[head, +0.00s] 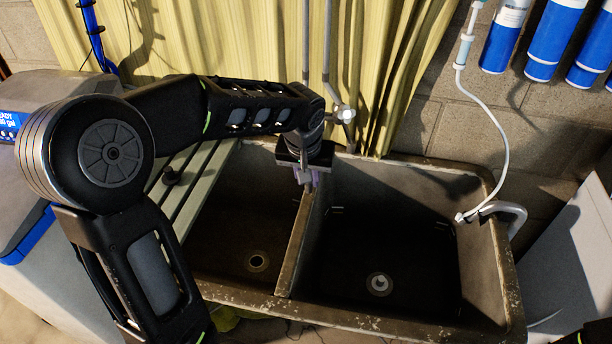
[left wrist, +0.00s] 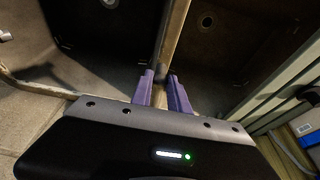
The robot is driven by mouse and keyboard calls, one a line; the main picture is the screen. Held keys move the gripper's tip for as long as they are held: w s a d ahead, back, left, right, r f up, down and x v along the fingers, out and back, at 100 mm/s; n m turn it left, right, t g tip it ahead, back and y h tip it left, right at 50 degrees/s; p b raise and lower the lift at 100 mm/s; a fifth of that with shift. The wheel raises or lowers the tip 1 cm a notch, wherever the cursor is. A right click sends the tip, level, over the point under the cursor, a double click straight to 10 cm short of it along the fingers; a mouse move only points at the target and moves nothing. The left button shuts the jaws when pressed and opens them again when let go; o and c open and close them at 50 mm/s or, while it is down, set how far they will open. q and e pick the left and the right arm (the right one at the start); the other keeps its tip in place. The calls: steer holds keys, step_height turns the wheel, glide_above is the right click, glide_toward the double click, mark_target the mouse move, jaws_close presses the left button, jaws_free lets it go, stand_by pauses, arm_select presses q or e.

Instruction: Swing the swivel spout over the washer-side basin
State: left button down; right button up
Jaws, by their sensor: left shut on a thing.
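The double sink (head: 420,326) has a left basin (head: 236,225) and a right basin (head: 400,240), the one beside the white appliance, split by a divider (head: 300,240). My left gripper (head: 308,180) reaches down at the back of the sink, near the divider's far end. Its purple fingers (left wrist: 160,92) are shut on a tan, pipe-like piece with a dark end (left wrist: 160,74), seemingly the swivel spout, lined up with the divider (left wrist: 176,25). In the head view my gripper and arm hide most of the spout. My right gripper is not in view.
Two vertical pipes with a valve (head: 345,115) stand behind the sink. A white hose (head: 492,125) hooks over the right rim near a white appliance (head: 575,250). The right basin is empty.

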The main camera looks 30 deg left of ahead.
arm_select(q)
steer(key=w+d, duration=0.1)
steer(key=d, duration=0.1)
steer(key=w+d+b, duration=0.1)
steer(key=d, duration=0.1)
steer(key=shift+w, duration=0.15)
steer(key=shift+w+d, duration=0.1)
steer(key=shift+d, duration=0.05)
stand_by(0.5)
steer(key=c, duration=2.2)
jaws_free()
steer(key=shift+w+d, duration=0.8)
steer(key=shift+w, duration=0.05)
steer(key=c, duration=2.1)
jaws_free()
steer(key=shift+w+d+r, duration=0.1)
steer(key=shift+w+d, duration=0.7)
steer(key=shift+w, duration=0.2)
steer(key=shift+c, duration=0.2)
steer(key=shift+w+d, duration=0.1)
steer(key=shift+w, duration=0.05)
